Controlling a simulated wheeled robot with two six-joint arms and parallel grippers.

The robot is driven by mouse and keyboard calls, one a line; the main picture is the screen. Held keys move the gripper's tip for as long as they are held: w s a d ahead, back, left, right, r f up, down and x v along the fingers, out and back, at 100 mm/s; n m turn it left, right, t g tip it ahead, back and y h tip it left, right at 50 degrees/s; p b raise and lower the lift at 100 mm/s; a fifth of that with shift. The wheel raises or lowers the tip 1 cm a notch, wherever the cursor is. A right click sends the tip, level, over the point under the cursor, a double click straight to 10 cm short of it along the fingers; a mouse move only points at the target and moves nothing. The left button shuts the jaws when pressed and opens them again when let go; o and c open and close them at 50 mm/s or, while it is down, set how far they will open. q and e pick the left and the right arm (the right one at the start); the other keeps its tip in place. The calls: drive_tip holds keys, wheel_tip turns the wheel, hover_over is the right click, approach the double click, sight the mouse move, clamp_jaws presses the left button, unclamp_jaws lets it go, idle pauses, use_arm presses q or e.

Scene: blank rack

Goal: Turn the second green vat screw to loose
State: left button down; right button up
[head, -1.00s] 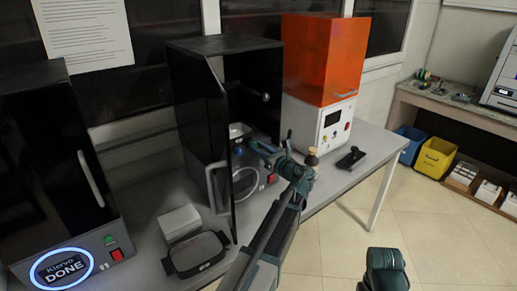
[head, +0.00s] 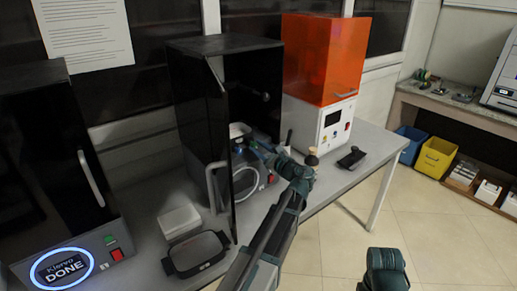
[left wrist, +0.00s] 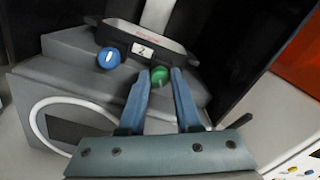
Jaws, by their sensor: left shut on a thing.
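The green vat screw (left wrist: 159,75) sits at the front of a dark vat (left wrist: 145,42) with a white label that reads 2. My left gripper (left wrist: 159,78) has its two blue fingers on either side of this screw and is shut on it. A blue screw (left wrist: 108,58) with a pale slot mark is to its left. In the head view my left gripper (head: 262,154) reaches into the open middle black printer (head: 192,105); the screw is hidden there. My right gripper (head: 384,272) is low in the head view, and its fingers cannot be made out.
The printer's open door (head: 230,165) stands just left of my left arm. An orange-hooded machine (head: 324,60) is to the right. A black tray (head: 197,255) and a white box (head: 180,222) lie on the bench in front.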

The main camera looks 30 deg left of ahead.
use_arm(q)
drive_tip(key=n, duration=0.4)
drive_tip(key=shift+n, duration=0.3)
drive_tip(key=n, duration=0.4)
drive_tip(key=shift+s+f+n, duration=0.1)
drive_tip(key=shift+n, duration=0.2)
drive_tip(key=n, duration=0.3)
drive_tip(key=shift+n, duration=0.3)
drive_tip(key=n, duration=0.4)
drive_tip(key=shift+f+n, duration=0.1)
drive_tip(key=shift+n, duration=0.2)
drive_tip(key=n, duration=0.6)
drive_tip(key=shift+f, duration=0.1)
drive_tip(key=n, duration=0.6)
drive_tip(key=shift+n, duration=0.4)
drive_tip(key=c, duration=0.6)
unclamp_jaws()
drive_tip(key=shift+c, duration=0.2)
